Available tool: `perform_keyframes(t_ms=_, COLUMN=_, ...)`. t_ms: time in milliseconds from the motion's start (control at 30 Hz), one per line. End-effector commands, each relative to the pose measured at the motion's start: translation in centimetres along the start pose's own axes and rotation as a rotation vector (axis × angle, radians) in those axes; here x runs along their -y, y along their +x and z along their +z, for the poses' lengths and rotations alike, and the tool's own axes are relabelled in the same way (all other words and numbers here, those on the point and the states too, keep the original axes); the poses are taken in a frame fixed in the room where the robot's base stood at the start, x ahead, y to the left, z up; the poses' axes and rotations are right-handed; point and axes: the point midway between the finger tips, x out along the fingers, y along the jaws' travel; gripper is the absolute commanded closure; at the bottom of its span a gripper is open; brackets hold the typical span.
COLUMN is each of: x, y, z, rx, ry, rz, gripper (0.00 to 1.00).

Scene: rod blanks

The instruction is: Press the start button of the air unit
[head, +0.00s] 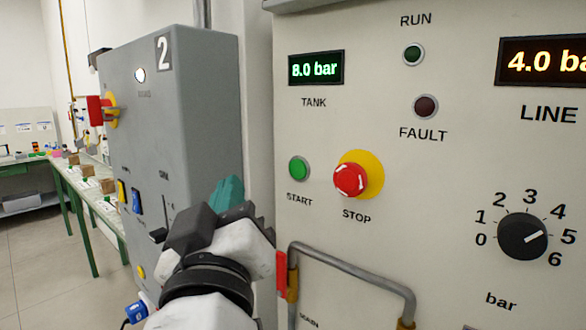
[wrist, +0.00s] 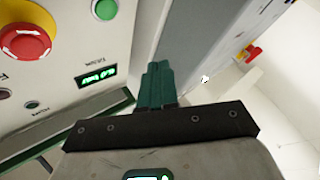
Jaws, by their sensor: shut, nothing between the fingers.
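The green START button (head: 299,169) is on the pale front panel of the air unit (head: 450,130), left of the red STOP mushroom button (head: 350,180) with its yellow collar. My gripper (head: 228,190) is left of the START button in the head view, its teal fingers shut and empty. In the wrist view, which shows the panel tilted and upside down, the fingertips (wrist: 158,68) are apart from the START button (wrist: 104,9), which is cut by the top edge. The STOP button (wrist: 26,40) is at the upper left there.
The TANK display (head: 316,68) reads 8.0 bar. The RUN lamp (head: 413,54) is green, the FAULT lamp (head: 426,106) dark red. A bent metal handle (head: 350,265) juts out below the buttons. A grey cabinet marked 2 (head: 160,120) stands left, behind my gripper.

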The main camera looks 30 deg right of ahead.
Motion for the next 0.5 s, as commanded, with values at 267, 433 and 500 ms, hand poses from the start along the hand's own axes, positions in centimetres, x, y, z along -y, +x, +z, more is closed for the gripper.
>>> perform_keyframes(t_ms=267, x=-0.6, y=0.8, z=0.6, rx=0.002, ry=-0.001, rz=0.000, gripper=1.00)
perform_keyframes(t_ms=433, x=-1.7, y=2.3, z=1.6, rx=0.003, ry=-0.001, rz=0.002, gripper=1.00)
perform_keyframes(t_ms=500, x=-2.2, y=2.9, z=2.1, rx=0.003, ry=0.000, rz=0.002, gripper=1.00)
